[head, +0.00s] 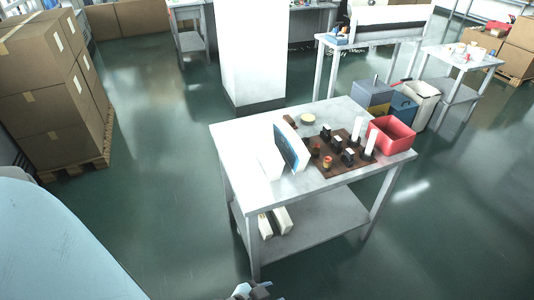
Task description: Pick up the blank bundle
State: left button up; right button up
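A metal table (240,137) stands ahead of me. On it, left of the middle, an upright curved piece with a blue and white face (291,147) stands beside a plain white piece (270,163). They look like stacked paper blanks, but I cannot tell for certain which is the blank bundle. No gripper is near them. A small grey piece of my arm or gripper shows at the bottom edge, cut off by the frame; its fingers cannot be made out. My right gripper is not in view.
A brown mat (328,171) with small black and red items and white cup stacks (357,130) lies right of them, by a red bin (391,136). White boxes (282,219) lie on the lower shelf. Boxes on a pallet (50,95) stand left. Floor before the table is clear.

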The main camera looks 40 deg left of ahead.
aim_at(265, 149)
jog(key=i+j, duration=0.1)
jog(key=i, duration=0.15)
jog(key=i+u, duration=0.2)
jog(key=u, duration=0.2)
jog(key=i+u, duration=0.25)
jog(key=u, duration=0.15)
